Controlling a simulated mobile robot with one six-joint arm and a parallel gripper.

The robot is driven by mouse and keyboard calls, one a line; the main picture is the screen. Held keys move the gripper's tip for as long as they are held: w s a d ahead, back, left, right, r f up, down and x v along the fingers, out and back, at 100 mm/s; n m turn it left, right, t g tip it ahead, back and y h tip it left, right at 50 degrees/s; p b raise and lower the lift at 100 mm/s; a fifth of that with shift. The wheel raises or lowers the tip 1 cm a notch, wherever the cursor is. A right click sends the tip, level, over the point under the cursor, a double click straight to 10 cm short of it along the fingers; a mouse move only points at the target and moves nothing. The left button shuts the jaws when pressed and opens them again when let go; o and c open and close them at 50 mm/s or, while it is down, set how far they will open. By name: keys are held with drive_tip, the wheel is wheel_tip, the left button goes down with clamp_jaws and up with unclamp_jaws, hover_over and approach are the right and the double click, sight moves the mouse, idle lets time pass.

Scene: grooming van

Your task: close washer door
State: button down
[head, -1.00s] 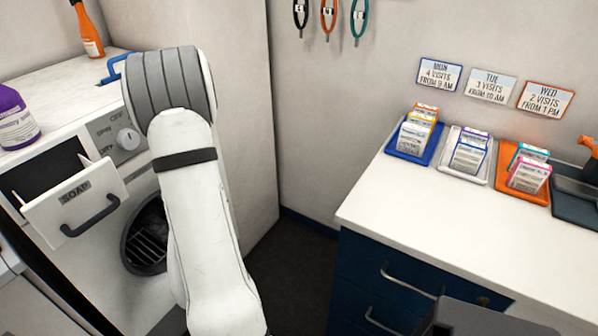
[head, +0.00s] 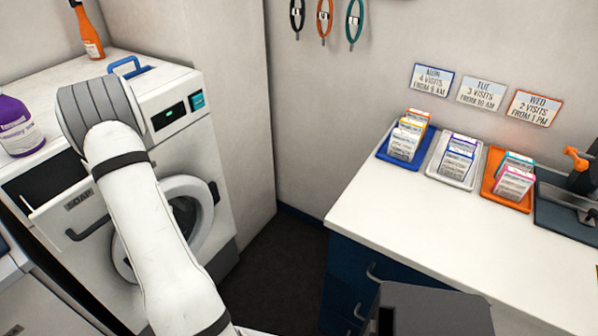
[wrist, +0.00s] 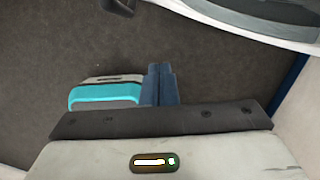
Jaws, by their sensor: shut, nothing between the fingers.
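The white washer (head: 187,152) stands at the left in the head view. Its round door (head: 207,225) has a white rim, dark glass and a black handle (head: 214,193) at its right edge. The door shows on both sides of my arm and appears to lie across the opening, but I cannot tell whether it is flush or latched. My gripper (wrist: 158,85) shows in the wrist view, its blue fingers together and empty above the dark floor. My arm hides it in the head view. A curved white rim with grey glass, probably the door (wrist: 290,40), crosses the wrist view's upper right.
The soap drawer (head: 75,215) sticks out of the washer's front, left of my arm. A purple bottle (head: 18,128) and an orange bottle (head: 88,30) stand on top. A white counter (head: 400,215) with card trays is at the right. Dark floor (head: 275,255) lies between.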

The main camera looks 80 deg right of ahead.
drive_tip(key=shift+s+r, duration=0.1)
drive_tip(key=p+v, duration=0.3)
drive_tip(key=v, duration=0.4)
drive_tip(key=shift+r+p, duration=0.3)
drive_tip(key=shift+r, duration=0.05)
drive_tip(key=shift+s, duration=0.15)
